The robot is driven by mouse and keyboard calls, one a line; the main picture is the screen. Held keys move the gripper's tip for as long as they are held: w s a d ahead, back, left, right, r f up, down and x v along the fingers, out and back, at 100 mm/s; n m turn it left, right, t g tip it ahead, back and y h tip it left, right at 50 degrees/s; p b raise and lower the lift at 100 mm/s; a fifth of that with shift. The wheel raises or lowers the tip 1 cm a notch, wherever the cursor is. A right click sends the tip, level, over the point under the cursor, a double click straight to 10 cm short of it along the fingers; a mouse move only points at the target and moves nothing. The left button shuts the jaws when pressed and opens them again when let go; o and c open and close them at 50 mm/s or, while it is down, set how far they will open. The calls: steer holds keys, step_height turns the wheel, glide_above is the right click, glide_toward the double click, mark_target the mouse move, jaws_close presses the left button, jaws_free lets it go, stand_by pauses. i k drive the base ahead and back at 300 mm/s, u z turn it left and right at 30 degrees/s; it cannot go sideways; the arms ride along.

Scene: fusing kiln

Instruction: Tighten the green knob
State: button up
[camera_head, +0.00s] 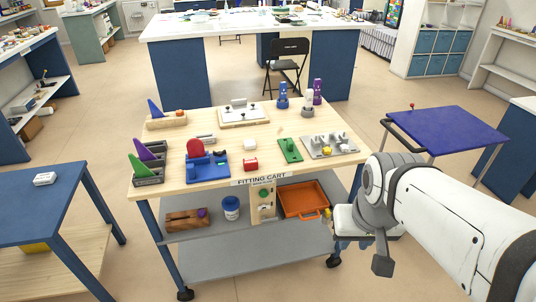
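A small round green knob (264,193) shows on an upright wooden panel (255,206) below the top of the fitting cart (205,193). The panel also carries other small fittings, too small to make out. A green plate with a small raised part (290,150) lies on the cart top. My arm comes in from the right. My gripper (366,240) is at its end, right of the cart and well apart from the knob. Its fingers are not clearly seen, and I cannot tell whether they are open or shut.
An orange tray (303,199) sits on the cart's shelf right of the panel. A blue-and-white jar (231,208) and a wooden block (187,218) stand left of it. A blue table (30,205) is at left, a purple-topped table (450,130) at right. Floor before the cart is clear.

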mark_target(264, 193)
steer(key=z, duration=1.95)
steer(key=k, duration=0.9)
steer(key=u, duration=1.85)
